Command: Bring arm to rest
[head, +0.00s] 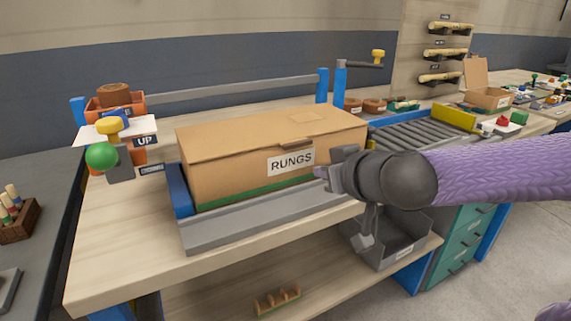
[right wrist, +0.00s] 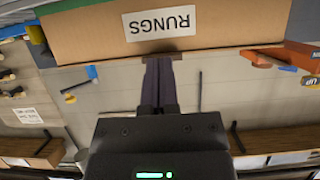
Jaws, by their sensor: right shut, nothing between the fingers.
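My right gripper (head: 322,173) comes in from the right on a purple arm. It is in front of the right end of a closed cardboard box (head: 230,155) labelled RUNGS. In the right wrist view its fingers (right wrist: 160,65) are together with nothing between them, and the RUNGS box (right wrist: 90,35) shows beyond their tips. I cannot tell whether the tips touch the box. My left gripper is not in view.
A roller track (head: 410,135) lies to the right. A grey bin (head: 405,250) hangs below the gripper. An orange holder with an UP sign (head: 146,141) and green knob (head: 101,156) stand left.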

